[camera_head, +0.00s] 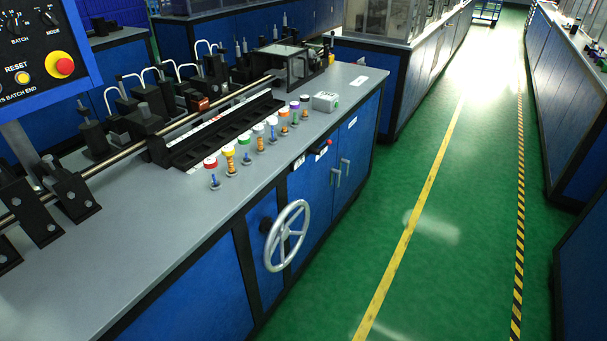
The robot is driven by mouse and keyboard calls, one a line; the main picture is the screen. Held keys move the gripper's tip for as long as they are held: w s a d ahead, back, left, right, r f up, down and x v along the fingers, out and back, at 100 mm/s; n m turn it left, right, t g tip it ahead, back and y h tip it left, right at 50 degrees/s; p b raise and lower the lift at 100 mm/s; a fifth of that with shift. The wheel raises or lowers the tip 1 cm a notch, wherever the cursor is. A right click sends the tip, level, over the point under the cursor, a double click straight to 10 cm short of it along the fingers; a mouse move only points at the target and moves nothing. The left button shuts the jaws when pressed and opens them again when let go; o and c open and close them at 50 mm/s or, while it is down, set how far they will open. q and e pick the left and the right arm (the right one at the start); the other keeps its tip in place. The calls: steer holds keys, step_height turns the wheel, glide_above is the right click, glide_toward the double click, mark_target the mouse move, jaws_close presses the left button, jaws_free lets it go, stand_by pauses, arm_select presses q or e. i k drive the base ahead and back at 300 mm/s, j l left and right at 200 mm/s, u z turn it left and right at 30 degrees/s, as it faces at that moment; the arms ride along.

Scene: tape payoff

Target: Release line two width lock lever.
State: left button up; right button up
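A short dark lever with a red tip (327,145) sticks out from the front of the blue bench, just below the worktop edge. I cannot tell if it is the width lock lever, and its locked or released position is too small to read. A grey spoked handwheel (287,236) is mounted on the same bench front, below and left of the lever. Neither of my grippers is in view, and nothing touches the lever or the wheel.
The grey worktop (140,262) carries a rail, black fixtures and a row of colour-topped spools (258,138). A control panel (45,45) with a red button hangs at upper left. The green aisle floor (470,200) is clear between the benches, with yellow lines.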

mark_target(324, 147)
steer(key=i+l+z, duration=0.1)
steer(key=i+l, duration=0.45)
steer(key=i+l+u, duration=0.1)
steer(key=l, duration=0.35)
steer(key=i+l, duration=0.35)
steer(key=i+l+u, duration=0.1)
steer(key=l, duration=0.3)
steer(key=i+l, duration=0.3)
steer(key=i+l+u, duration=0.1)
steer(key=l, duration=0.4)
steer(key=i+l, duration=0.3)
steer(key=l+u, duration=0.05)
steer(key=l, duration=0.05)
